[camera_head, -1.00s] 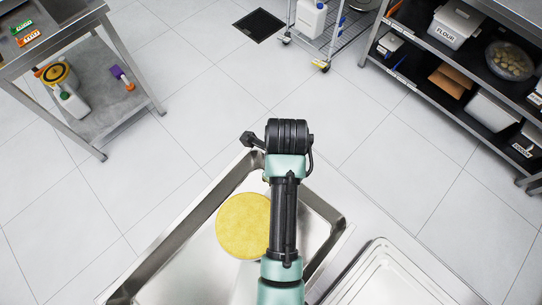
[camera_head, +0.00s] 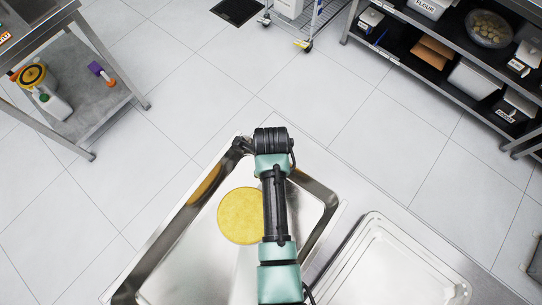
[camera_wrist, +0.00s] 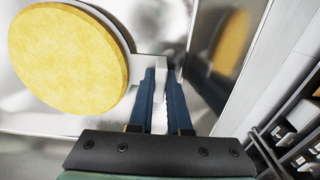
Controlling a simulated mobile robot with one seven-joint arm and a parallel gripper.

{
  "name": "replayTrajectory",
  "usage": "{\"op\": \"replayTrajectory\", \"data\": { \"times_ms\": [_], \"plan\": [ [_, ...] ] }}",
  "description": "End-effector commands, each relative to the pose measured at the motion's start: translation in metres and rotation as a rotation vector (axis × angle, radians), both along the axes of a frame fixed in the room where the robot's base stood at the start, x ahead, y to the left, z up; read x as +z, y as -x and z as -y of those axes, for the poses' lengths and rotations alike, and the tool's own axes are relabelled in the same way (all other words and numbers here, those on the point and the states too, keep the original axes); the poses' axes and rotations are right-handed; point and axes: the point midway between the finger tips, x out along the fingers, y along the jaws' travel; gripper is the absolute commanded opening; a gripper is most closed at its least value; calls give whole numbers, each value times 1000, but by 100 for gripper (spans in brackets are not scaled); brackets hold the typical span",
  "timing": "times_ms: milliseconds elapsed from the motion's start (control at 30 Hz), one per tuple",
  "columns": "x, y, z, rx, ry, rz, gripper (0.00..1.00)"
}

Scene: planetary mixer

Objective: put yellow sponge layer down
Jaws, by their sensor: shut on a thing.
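The yellow sponge layer (camera_head: 239,216) is a flat round disc over the steel basin (camera_head: 160,255), seen from above just left of my arm. In the wrist view the sponge layer (camera_wrist: 70,58) lies on a pale grey round board (camera_wrist: 126,40) with a short tab. My gripper (camera_wrist: 163,75) is shut on that tab, beside the sponge. In the head view the fingers are hidden under my arm. I cannot tell whether the board touches the basin floor.
The basin's raised walls surround the sponge, and its left wall mirrors it. A shallow steel tray (camera_head: 395,270) lies to the right. A steel table (camera_head: 90,105) stands at upper left, and a shelf rack (camera_head: 455,60) at upper right. Open floor lies between.

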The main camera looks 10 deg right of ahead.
Motion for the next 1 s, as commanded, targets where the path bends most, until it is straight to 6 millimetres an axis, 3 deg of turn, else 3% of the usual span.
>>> {"op": "replayTrajectory", "data": {
  "times_ms": [33, 200, 567, 767, 1000],
  "plan": [
    [-1, 0, 0, 0, 0, 0, 19],
    [-1, 0, 0, 0, 0, 0, 46],
    [5, 0, 0, 0, 0, 0, 46],
    [34, -1, 0, 0, 0, 4, 46],
    [86, -2, 0, 0, 1, 6, 46]
  ]
}}
